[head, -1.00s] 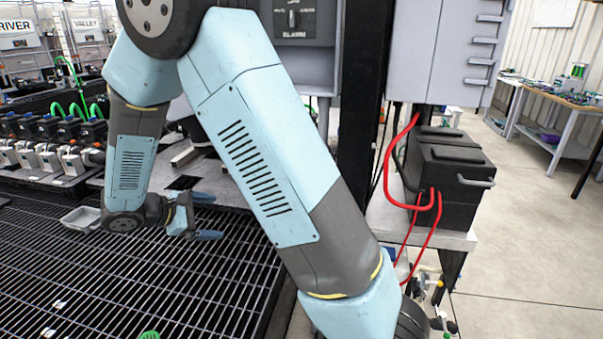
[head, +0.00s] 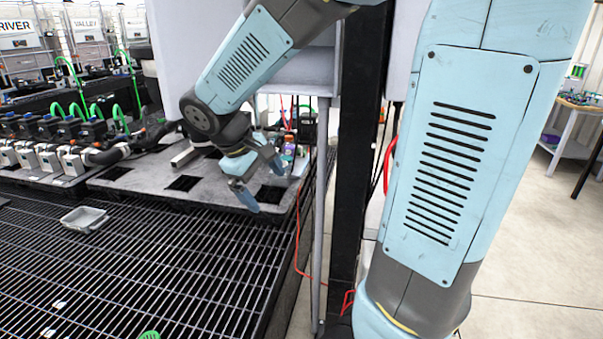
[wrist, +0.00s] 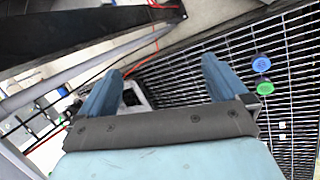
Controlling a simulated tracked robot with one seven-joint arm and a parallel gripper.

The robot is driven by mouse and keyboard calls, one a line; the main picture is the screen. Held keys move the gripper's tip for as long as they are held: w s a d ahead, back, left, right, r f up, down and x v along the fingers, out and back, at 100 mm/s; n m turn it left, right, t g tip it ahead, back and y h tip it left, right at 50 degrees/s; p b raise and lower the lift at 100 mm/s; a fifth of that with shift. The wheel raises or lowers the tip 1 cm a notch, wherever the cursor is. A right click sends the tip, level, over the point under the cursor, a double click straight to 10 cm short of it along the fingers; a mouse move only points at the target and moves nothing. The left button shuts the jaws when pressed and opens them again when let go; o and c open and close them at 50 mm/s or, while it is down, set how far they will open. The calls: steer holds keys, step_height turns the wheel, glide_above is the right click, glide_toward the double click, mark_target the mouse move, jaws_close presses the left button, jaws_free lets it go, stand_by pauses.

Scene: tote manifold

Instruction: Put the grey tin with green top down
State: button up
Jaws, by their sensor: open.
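A round green top (wrist: 263,88) shows on the black grating in the wrist view, right of my gripper. It may be the grey tin's top, but I cannot make out a grey body. A green piece (head: 149,335) is cut off by the bottom edge of the head view; I cannot tell if it is the same thing. My gripper (head: 262,182) is open over the grey plate's right part. In the wrist view its two blue fingers (wrist: 160,68) stand wide apart, with nothing held between them.
A blue round top (wrist: 261,65) is beside the green one. A small grey tray (head: 84,219) sits on the black grating (head: 150,270), which is mostly clear. Small bottles (head: 288,148) stand behind my gripper. A black post (head: 357,150) rises to its right.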

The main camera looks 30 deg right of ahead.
steer(key=s+d+r+m+t+y, duration=0.3)
steer(key=s+r+m+t+y, duration=0.1)
steer(key=s, duration=0.8)
steer(key=shift+r+m+t+y, duration=0.45)
steer(key=shift+r+m, duration=0.55)
steer(key=shift+r, duration=0.7)
